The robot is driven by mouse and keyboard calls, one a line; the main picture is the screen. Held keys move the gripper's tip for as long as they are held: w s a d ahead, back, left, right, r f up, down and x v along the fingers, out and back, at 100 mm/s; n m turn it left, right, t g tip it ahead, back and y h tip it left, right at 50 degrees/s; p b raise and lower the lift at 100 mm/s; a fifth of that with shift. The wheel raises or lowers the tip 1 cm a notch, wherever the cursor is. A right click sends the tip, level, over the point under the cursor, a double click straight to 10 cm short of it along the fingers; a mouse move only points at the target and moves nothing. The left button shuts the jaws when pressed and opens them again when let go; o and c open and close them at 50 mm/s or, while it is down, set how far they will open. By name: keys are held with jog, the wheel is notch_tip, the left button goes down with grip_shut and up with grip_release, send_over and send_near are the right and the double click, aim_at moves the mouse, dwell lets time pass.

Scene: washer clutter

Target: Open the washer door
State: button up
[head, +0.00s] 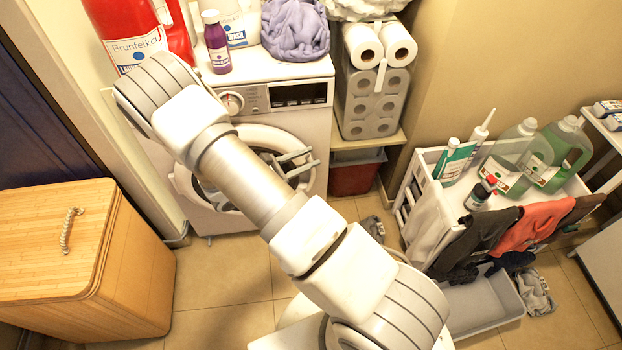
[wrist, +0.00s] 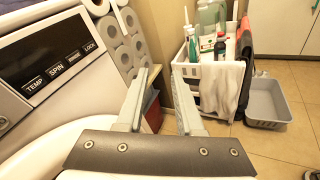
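The white washer (head: 292,88) stands against the back wall, and its control panel (wrist: 55,70) fills the left of the wrist view. Its round white door (head: 262,134) is partly hidden behind my arm; I cannot tell for sure whether it is fully shut. A curved white part of the washer front shows at the lower left of the wrist view. My gripper (head: 306,163) is in front of the right side of the door. In the wrist view my gripper (wrist: 166,76) has its two fingers apart with nothing between them. I cannot tell whether it touches the door.
Detergent bottles and a purple cloth (head: 295,28) lie on top of the washer. Paper rolls (head: 375,90) stand at its right above a red bin (head: 355,175). A white cart (head: 425,165) with bottles and clothes stands right, a wooden hamper (head: 75,255) left.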

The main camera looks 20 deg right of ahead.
notch_tip(320, 180, down, 15)
jog(key=w+a+n+t+y+b, duration=0.1)
jog(key=a+n+t+b, duration=0.15)
jog(key=n+t, duration=0.5)
jog(key=n+t+y+b, duration=0.3)
jog(key=n+t+y, duration=0.1)
jog(key=n, duration=0.3)
send_near(312, 174)
jog(key=shift+m, duration=0.25)
jog(key=b+x, duration=0.4)
jog(key=x, duration=0.5)
jog(key=shift+w+d+r, duration=0.1)
jog(key=shift+w+r, duration=0.05)
jog(key=shift+r, duration=0.05)
grip_shut()
